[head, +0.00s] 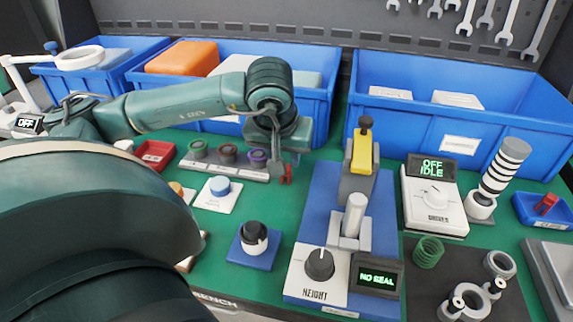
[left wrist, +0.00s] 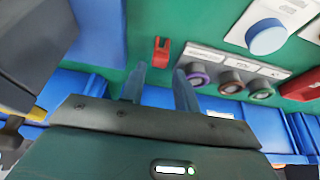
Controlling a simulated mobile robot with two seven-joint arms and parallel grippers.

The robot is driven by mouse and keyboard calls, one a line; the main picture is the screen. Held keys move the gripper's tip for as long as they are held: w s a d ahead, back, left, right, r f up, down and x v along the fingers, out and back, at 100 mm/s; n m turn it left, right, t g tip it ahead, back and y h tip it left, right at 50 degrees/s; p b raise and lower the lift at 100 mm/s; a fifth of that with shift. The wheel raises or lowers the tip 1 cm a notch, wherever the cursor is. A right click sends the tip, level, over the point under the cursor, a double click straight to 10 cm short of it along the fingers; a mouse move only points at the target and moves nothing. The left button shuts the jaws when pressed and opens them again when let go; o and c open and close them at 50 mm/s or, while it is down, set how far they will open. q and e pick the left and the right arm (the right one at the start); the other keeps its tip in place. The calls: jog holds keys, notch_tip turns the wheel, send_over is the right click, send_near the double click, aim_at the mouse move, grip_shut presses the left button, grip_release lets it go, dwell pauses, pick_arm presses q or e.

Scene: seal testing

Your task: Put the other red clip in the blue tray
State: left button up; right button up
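A red clip (head: 286,174) is on the green mat, just right of the rack of seal rings. It also shows in the left wrist view (left wrist: 161,52), just beyond my fingertips and roughly in line with the gap between them. My left gripper (left wrist: 156,74) is open and empty. In the head view my left gripper (head: 289,155) hangs right over the clip and partly covers it. Another red clip (head: 546,204) lies in the small blue tray (head: 527,212) at the far right. My right gripper does not show.
A rack of rings (head: 225,168) stands left of the clip, with a red tray (head: 154,155) beyond it. The blue test stand (head: 316,205) with a yellow lever is to the right. Large blue bins line the back.

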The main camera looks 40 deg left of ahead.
pick_arm(q)
jog(key=x, duration=0.6)
jog(key=shift+s+d, duration=0.15)
grip_shut()
